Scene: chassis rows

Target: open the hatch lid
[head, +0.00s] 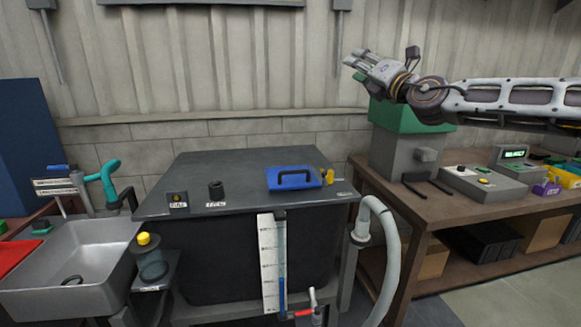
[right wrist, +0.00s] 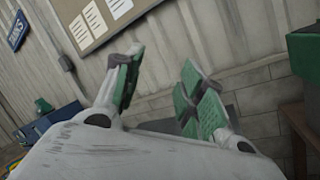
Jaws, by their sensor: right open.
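The hatch lid (head: 290,184) is a blue panel with a black handle (head: 295,176) on the dark top of a tank (head: 230,170). It lies flat and looks closed in the head view. A yellow piece (head: 328,176) sits at its right edge. My right gripper (head: 357,61) is raised up and to the right of the lid, well apart from it, pointing left. Its jaws are open and empty, with green pads showing in the right wrist view (right wrist: 162,88). My left gripper is not in view.
A grey sink (head: 70,265) with a teal tap (head: 103,178) stands left of the tank. A pale hose (head: 386,250) curves down its right side. A workbench (head: 415,205) with a green-topped grey machine (head: 395,150) stands right. The space above the tank is clear.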

